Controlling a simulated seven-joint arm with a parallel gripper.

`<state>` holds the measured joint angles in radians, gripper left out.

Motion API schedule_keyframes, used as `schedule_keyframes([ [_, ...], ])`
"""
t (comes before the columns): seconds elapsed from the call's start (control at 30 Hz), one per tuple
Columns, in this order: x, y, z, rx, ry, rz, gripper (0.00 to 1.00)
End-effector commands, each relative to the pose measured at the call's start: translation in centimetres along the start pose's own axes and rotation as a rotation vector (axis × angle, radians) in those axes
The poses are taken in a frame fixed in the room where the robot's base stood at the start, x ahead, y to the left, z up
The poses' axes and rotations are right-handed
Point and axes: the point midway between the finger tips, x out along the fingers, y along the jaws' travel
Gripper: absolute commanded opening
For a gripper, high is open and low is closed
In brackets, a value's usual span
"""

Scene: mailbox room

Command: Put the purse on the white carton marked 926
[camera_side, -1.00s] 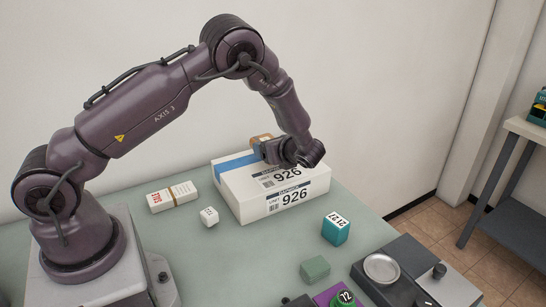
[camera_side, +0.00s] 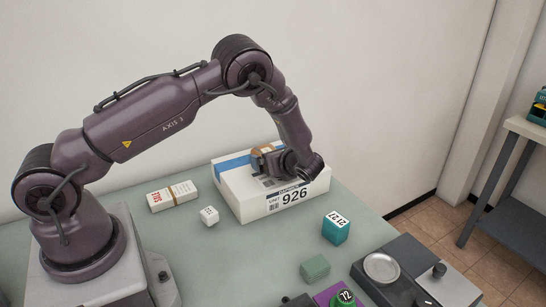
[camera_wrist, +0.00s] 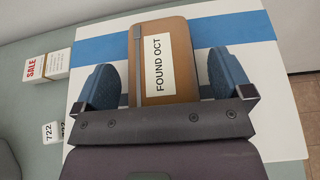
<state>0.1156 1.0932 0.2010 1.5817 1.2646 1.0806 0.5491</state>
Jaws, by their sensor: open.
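In the side view my gripper (camera_side: 265,165) is low over the carton top and hides most of the purse.
A white SALE box (camera_side: 172,196) and a small white cube (camera_side: 209,216) stand left of the carton. A teal box (camera_side: 335,228) and a green block (camera_side: 315,268) are to its right and front. A dark unit with a round dish (camera_side: 382,268) stands at the front right.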

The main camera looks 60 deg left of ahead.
Motion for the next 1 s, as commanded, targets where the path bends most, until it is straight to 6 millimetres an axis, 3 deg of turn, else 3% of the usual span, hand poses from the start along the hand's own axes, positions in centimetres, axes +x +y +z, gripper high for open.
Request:
schedule_keyframes([
  [0.17, -0.9, -0.1, 0.3, -0.001, 0.001, -0.003, 0.98],
  [0.5, -7.9, -0.1, 0.3, -0.001, 0.001, -0.005, 0.98],
  [0.7, -11.0, -0.1, 0.3, 0.000, 0.000, -0.003, 0.98],
  [1.0, -12.4, 0.2, 0.9, -0.025, 0.018, 0.008, 0.98],
])
